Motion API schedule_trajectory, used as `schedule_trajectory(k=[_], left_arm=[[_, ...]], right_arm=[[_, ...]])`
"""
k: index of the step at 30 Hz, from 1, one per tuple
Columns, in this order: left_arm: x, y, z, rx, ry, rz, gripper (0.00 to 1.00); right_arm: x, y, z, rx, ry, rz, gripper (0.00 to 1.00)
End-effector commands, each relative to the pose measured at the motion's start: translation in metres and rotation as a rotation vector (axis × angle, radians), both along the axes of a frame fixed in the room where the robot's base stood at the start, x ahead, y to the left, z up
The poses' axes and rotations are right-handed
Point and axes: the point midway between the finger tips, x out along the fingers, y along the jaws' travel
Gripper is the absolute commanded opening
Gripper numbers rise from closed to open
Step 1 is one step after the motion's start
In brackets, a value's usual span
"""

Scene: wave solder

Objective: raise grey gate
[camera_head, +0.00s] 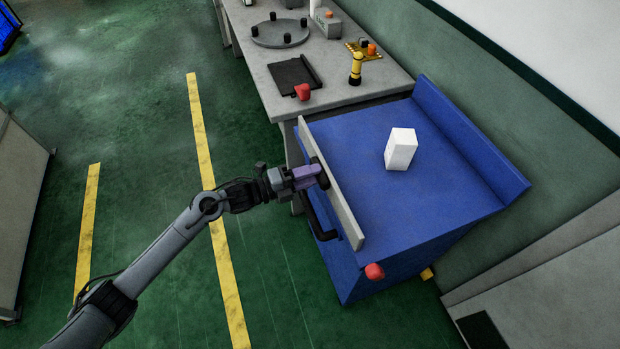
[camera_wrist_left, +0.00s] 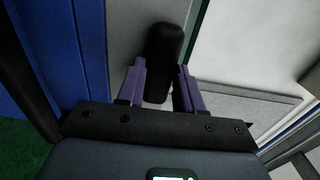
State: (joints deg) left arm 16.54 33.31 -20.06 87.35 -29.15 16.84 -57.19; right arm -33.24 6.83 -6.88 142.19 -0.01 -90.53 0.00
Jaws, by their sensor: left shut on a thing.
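The grey gate (camera_head: 331,184) is a long flat panel standing along the left edge of the blue table (camera_head: 445,205). My left gripper (camera_head: 318,174) is at the gate's outer face, near its middle. In the left wrist view, my left gripper (camera_wrist_left: 161,85) has its purple fingers on either side of a black handle (camera_wrist_left: 165,55) on the grey gate (camera_wrist_left: 128,30). It is shut on this handle. The handle is mostly hidden by the gripper in the head view. My right gripper is not in view.
A white block (camera_head: 401,149) stands on the blue table. A red knob (camera_head: 374,271) sits at the table's front corner. A grey bench (camera_head: 262,75) behind holds a black plate, a yellow-and-black post (camera_head: 356,69) and a round disc (camera_head: 280,34). The green floor at left is clear.

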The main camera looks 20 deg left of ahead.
Motion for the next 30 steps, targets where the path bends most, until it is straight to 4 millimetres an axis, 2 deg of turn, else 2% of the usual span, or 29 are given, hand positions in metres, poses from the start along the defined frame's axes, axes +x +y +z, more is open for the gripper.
schedule_trajectory(k=[1, 5, 6, 10, 22, 30], left_arm=[[0.000, -0.001, 0.007, -0.003, -0.004, -0.002, 0.00], [0.000, -0.001, 0.004, -0.004, -0.005, -0.002, 0.00], [0.000, -0.001, 0.004, -0.004, -0.005, -0.002, 0.40], [0.000, 0.000, 0.003, -0.003, -0.004, -0.001, 0.60], [-0.003, 0.003, 0.002, 0.000, -0.001, 0.000, 0.62], [-0.027, 0.031, 0.001, 0.002, 0.001, 0.002, 0.62]], right_arm=[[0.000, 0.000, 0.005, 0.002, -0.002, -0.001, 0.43], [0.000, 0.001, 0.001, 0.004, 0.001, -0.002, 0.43], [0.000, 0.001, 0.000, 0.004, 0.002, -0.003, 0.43], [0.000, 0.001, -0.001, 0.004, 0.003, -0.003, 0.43], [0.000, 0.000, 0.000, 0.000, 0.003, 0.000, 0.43], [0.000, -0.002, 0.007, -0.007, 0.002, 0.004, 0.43]])
